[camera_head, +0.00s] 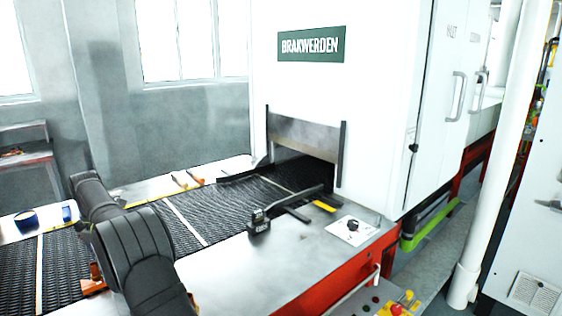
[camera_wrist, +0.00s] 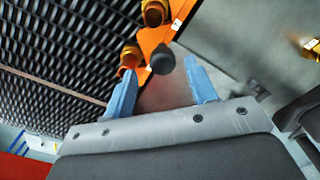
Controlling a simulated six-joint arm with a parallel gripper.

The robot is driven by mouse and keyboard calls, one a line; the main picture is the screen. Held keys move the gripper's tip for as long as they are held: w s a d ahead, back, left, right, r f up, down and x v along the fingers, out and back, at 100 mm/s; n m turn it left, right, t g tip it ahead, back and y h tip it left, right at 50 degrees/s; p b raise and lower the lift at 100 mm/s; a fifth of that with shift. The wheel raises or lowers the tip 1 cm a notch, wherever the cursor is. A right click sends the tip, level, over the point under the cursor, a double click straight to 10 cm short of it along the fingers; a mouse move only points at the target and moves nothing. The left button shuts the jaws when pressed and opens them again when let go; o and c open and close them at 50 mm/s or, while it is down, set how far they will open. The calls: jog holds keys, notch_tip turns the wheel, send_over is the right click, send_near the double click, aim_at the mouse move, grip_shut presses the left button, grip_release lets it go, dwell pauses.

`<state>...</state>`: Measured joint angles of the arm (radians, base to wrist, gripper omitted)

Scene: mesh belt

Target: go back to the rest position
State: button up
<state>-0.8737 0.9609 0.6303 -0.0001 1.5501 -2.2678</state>
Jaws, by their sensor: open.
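My gripper (camera_wrist: 160,68) shows in the wrist view with its two blue fingers spread apart. A dark round knob (camera_wrist: 163,60) and part of an orange bracket (camera_wrist: 155,38) appear between and beyond the fingertips; I cannot tell how far below they are. Nothing is seen held. In the head view my dark arm reaches over the belt at the lower left, and the gripper itself is hidden there. An orange piece (camera_head: 95,278) shows beside my arm at the belt's near edge.
The black mesh belt (camera_head: 180,228) runs into the opening of the white machine (camera_head: 385,110). A black block with a bar (camera_head: 259,222) stands on the near metal ledge. A blue roll (camera_head: 26,220) lies on the far ledge at left. The ledge right of my arm is mostly clear.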

jog(key=shift+f, duration=1.3)
jog(key=shift+r, duration=0.1)
notch_tip(320, 180, up, 17)
notch_tip(320, 180, down, 18)
jog(key=shift+r, duration=0.25)
jog(key=shift+s+d, duration=0.65)
jog(key=shift+d, duration=0.05)
jog(key=shift+o, duration=0.2)
